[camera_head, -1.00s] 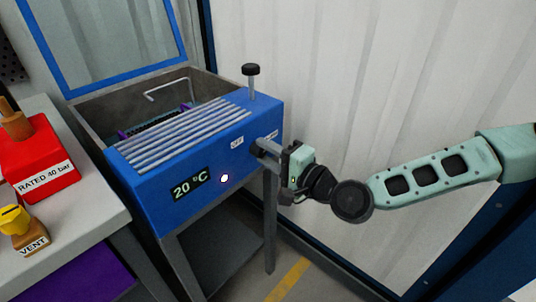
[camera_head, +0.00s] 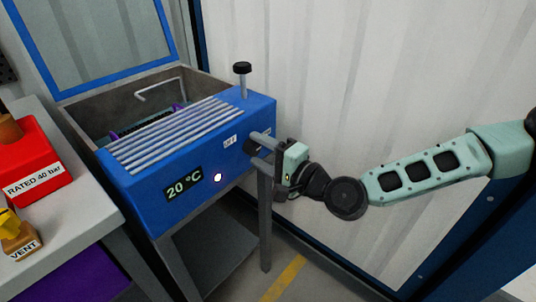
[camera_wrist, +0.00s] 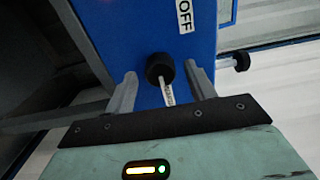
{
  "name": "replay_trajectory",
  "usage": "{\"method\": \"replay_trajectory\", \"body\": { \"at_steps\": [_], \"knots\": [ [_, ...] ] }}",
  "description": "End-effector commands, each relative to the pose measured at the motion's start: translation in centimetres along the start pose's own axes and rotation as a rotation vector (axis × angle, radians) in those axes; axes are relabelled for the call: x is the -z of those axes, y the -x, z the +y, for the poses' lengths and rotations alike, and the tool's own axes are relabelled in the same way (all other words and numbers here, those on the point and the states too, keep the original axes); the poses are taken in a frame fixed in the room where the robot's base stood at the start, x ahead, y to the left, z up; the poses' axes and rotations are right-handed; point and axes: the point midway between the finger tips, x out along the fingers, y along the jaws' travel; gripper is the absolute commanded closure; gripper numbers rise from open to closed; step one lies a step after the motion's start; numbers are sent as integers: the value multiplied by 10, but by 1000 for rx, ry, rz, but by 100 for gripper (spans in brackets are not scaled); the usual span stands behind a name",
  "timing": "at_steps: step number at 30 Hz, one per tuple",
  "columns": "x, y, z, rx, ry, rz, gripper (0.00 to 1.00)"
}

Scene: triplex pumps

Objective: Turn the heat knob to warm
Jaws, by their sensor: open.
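The heat knob (camera_wrist: 160,68) is a round black knob on the blue front panel of the heated bath (camera_head: 150,195). In the wrist view it lies between the two grey fingers of my gripper (camera_wrist: 163,85), with a gap visible on each side. The OFF label (camera_wrist: 184,15) is above and to the right of it there. A narrow white strip runs below the knob; I cannot tell whether it is a pointer or a label. In the head view my open gripper (camera_head: 257,143) is at the panel's right end, partly hiding the knob. The display (camera_head: 184,183) reads 20 °C.
A black-topped post (camera_head: 242,68) rises from the bath's right end. A white corrugated wall (camera_head: 350,60) stands close behind my arm. A bench (camera_head: 75,215) at left carries a red block (camera_head: 35,160) and a yellow-handled VENT valve (camera_head: 15,235).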

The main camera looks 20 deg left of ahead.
Motion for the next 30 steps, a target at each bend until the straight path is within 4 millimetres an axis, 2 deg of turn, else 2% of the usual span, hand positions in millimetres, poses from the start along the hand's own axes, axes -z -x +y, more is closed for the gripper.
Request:
{"method": "replay_trajectory", "body": {
  "at_steps": [5, 10, 24, 30],
  "knots": [
    [0, 2, 0, 0, 1, 0, 45],
    [1, 21, 0, -1, 1, 1, 45],
    [1, 128, 0, -2, -1, 3, 45],
    [1, 161, 0, -1, -1, 2, 45]
  ]
}}
